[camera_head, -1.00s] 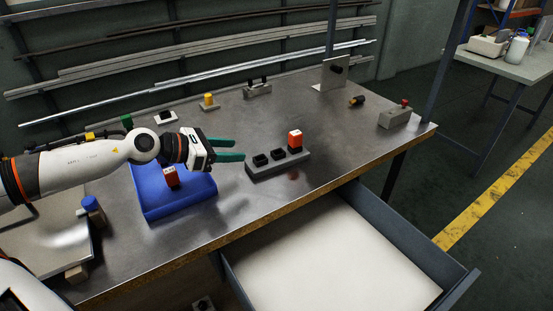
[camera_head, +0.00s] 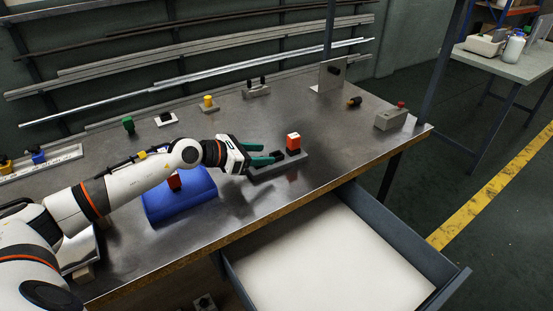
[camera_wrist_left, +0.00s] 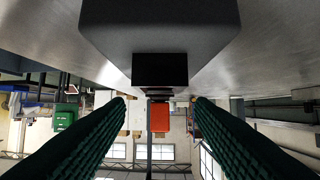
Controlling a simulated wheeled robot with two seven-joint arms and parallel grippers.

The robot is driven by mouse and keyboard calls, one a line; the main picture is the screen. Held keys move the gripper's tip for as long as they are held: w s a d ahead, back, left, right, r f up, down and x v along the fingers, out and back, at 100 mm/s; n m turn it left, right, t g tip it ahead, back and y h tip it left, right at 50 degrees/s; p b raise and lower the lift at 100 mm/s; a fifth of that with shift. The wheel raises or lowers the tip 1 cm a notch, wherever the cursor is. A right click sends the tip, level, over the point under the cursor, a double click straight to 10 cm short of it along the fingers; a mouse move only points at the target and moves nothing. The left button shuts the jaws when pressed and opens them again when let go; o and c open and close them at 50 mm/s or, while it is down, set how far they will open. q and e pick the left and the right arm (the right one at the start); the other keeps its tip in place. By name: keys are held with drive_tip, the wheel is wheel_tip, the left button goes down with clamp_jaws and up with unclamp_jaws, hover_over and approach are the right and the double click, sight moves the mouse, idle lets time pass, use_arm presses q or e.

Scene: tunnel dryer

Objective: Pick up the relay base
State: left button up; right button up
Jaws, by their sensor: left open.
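A grey rail-like block (camera_head: 299,166) lies on the metal bench, with black socket-like pieces on it. I cannot tell for sure which of these is the relay base. An orange-red relay-like block (camera_head: 293,141) with a pale top stands at the rail's far right end. My left gripper (camera_head: 268,154) is open at the rail's left end, its green fingers partly hiding the black pieces. In the left wrist view, a black piece (camera_wrist_left: 160,70) and the orange-red block (camera_wrist_left: 159,117) line up between the two spread fingers, with no visible grip. My right gripper is not in view.
A blue tray (camera_head: 182,208) with a red block (camera_head: 174,181), partly behind my arm, lies left of the rail. An open drawer (camera_head: 330,262) juts out below the bench front. A grey box with a red button (camera_head: 390,119) stands at the right end.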

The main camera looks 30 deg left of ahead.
sight(280, 154)
use_arm(q)
drive_tip(key=x, duration=0.3)
drive_tip(key=shift+w+d+f, duration=0.1)
drive_tip(key=shift+w, duration=0.1)
drive_tip(key=shift+s, duration=0.1)
drive_tip(key=shift+c, duration=0.2)
clamp_jaws()
